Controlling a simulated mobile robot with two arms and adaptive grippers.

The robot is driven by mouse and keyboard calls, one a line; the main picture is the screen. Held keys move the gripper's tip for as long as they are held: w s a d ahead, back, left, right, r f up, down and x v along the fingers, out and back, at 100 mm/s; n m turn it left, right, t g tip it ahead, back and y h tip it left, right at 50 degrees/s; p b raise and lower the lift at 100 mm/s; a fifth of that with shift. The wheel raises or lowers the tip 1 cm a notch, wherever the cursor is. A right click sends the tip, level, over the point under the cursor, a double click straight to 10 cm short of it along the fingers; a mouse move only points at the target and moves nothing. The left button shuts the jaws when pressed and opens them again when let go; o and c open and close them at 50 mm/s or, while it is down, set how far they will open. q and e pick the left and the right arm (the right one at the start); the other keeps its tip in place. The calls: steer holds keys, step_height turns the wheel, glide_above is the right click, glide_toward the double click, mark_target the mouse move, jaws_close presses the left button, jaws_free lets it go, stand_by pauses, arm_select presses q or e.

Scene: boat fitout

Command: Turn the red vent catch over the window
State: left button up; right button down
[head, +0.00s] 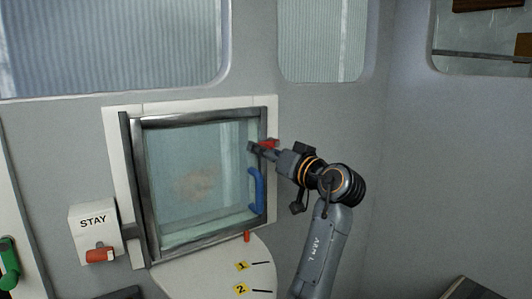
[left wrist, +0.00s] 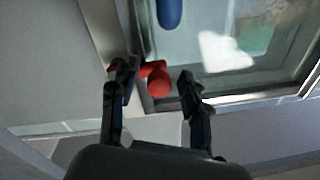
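The red vent catch (head: 269,142) sits at the upper right corner of the framed window (head: 195,180), partly hidden by my left gripper in the head view. My left gripper (head: 253,148) reaches in front of it from the lower right. In the left wrist view the red catch (left wrist: 159,82) shows between the two fingers of my left gripper (left wrist: 157,82), which stand apart. The catch's arm runs close to the left finger in that picture; I cannot tell whether they touch. My right gripper is in neither view.
A blue handle (head: 256,191) stands on the window's right side, below the catch. A red peg (head: 247,236) is under the frame, above a pale panel with marks 1 and 2 (head: 215,275). A STAY box (head: 92,221) with a red lever (head: 99,255) is at left.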

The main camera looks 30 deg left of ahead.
arm_select(q)
steer(key=v, duration=1.2)
steer(key=shift+f, duration=0.15)
